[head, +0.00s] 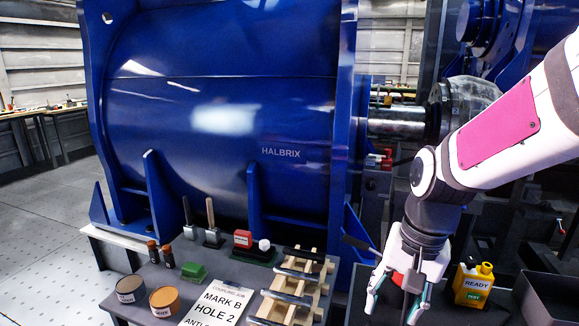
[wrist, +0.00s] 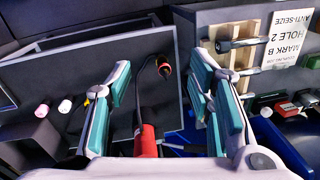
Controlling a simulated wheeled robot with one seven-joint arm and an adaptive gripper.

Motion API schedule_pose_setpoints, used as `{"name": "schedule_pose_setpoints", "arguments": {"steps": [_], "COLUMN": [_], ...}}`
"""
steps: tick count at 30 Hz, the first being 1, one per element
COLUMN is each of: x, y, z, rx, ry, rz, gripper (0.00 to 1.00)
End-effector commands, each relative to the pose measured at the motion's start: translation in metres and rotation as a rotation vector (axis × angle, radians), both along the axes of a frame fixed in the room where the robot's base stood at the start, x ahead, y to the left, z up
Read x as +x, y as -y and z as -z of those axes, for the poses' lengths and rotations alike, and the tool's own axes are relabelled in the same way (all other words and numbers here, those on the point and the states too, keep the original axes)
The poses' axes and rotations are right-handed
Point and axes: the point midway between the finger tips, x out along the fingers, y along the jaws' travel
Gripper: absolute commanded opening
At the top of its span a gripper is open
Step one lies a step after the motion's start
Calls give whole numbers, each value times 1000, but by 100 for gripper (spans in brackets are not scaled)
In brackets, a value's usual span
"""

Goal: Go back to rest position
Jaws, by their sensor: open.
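My gripper (head: 394,300) hangs at the lower right in the head view, fingers pointing down. In the wrist view my gripper (wrist: 160,72) has its teal-padded fingers spread wide, with nothing clasped between the tips. Some red (head: 398,278) also shows among the fingers in the head view. I cannot tell whether it touches the gripper.
To the left are a wooden rack (head: 322,282) with dark bolts, a job card (head: 217,301), two round tins and small tools. A large blue motor (head: 225,120) stands behind. A dark bin (head: 550,295) is at far right.

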Motion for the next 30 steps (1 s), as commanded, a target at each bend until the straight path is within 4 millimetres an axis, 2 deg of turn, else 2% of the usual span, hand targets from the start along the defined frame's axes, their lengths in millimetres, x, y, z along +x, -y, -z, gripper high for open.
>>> {"name": "schedule_pose_setpoints", "arguments": {"steps": [1,6,12,15,25,30], "x": [-16,-69,-129,-152,-207,-207], "y": [0,2,6,8,14,15], "z": [-14,-46,-65,-69,-69,-96], "rx": [-1,-17,-55,-75,-137,-146], "ry": [17,48,76,85,103,132], "rz": [-35,-159,-291,-339,-447,-450], "gripper": [48,48,48,48,48,48]}}
